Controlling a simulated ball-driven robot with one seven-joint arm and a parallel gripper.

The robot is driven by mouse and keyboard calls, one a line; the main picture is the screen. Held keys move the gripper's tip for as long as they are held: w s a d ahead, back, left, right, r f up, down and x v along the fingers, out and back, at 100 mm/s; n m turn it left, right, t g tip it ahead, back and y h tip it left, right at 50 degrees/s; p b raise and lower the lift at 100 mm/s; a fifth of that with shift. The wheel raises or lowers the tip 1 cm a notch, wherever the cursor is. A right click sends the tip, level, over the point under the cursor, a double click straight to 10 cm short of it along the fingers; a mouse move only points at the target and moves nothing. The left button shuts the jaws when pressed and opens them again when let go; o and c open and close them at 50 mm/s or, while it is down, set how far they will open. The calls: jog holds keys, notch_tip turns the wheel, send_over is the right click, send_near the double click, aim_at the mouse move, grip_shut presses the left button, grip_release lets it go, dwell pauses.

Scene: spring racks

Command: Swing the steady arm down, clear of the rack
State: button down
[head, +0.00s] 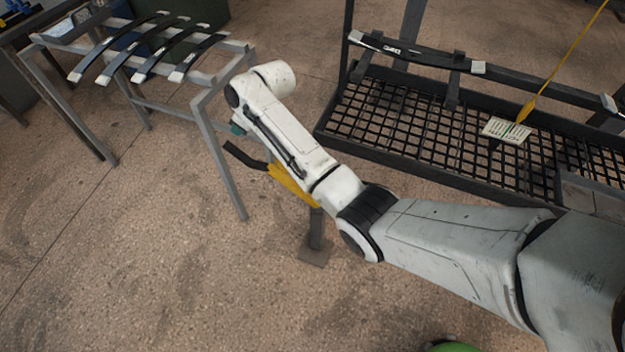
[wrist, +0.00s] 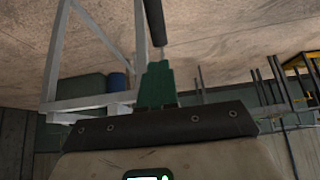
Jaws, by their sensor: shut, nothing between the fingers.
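The steady arm (head: 292,186) is a yellow bar with a black grip (head: 246,157). It slants out to the left from beside a short floor post (head: 316,232), on the open-floor side of the mesh rack (head: 430,125). My forearm hides part of it and its pivot. My gripper (head: 237,128) is shut and empty, with its green fingers just above the black grip in the head view. In the wrist view, the shut fingers (wrist: 157,72) point toward a black bar end (wrist: 155,22), probably the grip. A small gap seems to separate them.
A grey stand (head: 205,100) with several curved dark leaf springs stands at the left, close to my gripper. The mesh rack carries a long spring (head: 415,52) and a tag (head: 507,130) beside a yellow line. Bare floor lies at the lower left.

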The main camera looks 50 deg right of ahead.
jog(key=s+p, duration=0.1)
jog(key=s+d+p, duration=0.1)
jog(key=s, duration=0.1)
jog(key=s+p, duration=0.1)
jog(key=p, duration=0.1)
jog(key=shift+s+d, duration=0.35)
dwell(0.3)
jog(key=s+a+f+g, duration=0.1)
jog(key=s+a+f, duration=0.15)
jog(key=s, duration=0.25)
jog(key=s+a+f+g, duration=0.1)
jog(key=s+a+f, duration=0.15)
jog(key=s, duration=0.25)
jog(key=s+r+m+g+h, duration=0.2)
jog(key=s+m+g, duration=0.1)
jog(key=s, duration=2.7)
jog(key=shift+s+a+r+m+h, duration=0.25)
jog(key=shift+a+m+h, duration=0.1)
jog(key=shift+m, duration=0.35)
